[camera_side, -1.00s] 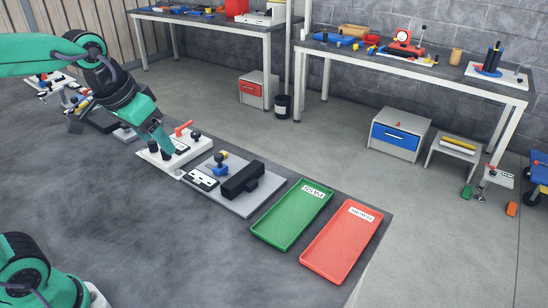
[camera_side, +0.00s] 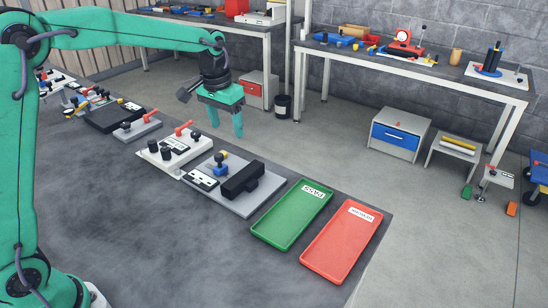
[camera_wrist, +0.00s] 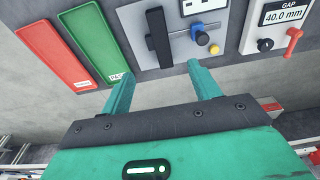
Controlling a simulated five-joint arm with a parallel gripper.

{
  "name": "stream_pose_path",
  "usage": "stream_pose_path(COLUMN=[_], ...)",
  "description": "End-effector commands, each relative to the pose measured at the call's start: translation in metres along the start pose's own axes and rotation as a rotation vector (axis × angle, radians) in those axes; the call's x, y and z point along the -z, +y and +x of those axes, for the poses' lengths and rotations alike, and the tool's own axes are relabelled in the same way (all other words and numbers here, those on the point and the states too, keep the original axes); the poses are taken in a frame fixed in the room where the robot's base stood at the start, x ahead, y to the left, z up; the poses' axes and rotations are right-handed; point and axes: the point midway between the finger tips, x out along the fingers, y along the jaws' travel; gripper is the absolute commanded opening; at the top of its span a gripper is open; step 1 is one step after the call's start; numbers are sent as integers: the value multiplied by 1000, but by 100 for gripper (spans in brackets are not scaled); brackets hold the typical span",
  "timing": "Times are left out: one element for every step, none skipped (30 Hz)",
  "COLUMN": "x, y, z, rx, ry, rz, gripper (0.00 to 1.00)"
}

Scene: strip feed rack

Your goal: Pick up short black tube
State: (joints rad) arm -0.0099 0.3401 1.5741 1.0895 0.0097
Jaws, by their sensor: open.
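Two short black upright cylinders (camera_side: 153,146) stand on the white fixture block (camera_side: 178,157); I cannot tell for sure which is the short black tube. My gripper (camera_side: 226,138) is open and empty, fingers pointing down. In the side view it shows behind and right of the white block, apart from everything. In the wrist view my gripper's two green fingers (camera_wrist: 160,70) are spread with nothing between them. There the gap fixture (camera_wrist: 278,22) with a black knob (camera_wrist: 265,45) and red lever (camera_wrist: 293,38) is at the upper right; the cylinders are out of that view.
A green tray (camera_side: 262,237) and a red tray (camera_side: 320,273) lie farther right. Several fixtures line the bench's far left. The front bench surface is clear.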

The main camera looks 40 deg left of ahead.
Motion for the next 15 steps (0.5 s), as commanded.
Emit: stream_pose_path(x=[8,13,19,23,27,32,36,39,44,47,50,53,56,58,60], y=[0,-1,-1,-1,-1,-1,-1,-2,-2,-2,-2,-2,-2,-2,-3], z=[12,17,25,31,37,45,51,58,67,73,79,86,92,97,103], rx=[0,0,0,0,0,0,0,-1,-1,-1,-1,-1,-1,-1,-1], ry=[-16,-23,-34,-42,-49,-59,-65,-73,-83,-90,-97,-105,-112,-116,-122], rz=[0,0,0,0,0,0,0,0,0,0,0,0,0,0,0], gripper=[62,62,62,62,62,62,62,62,62,62,62,62,62,62,62])
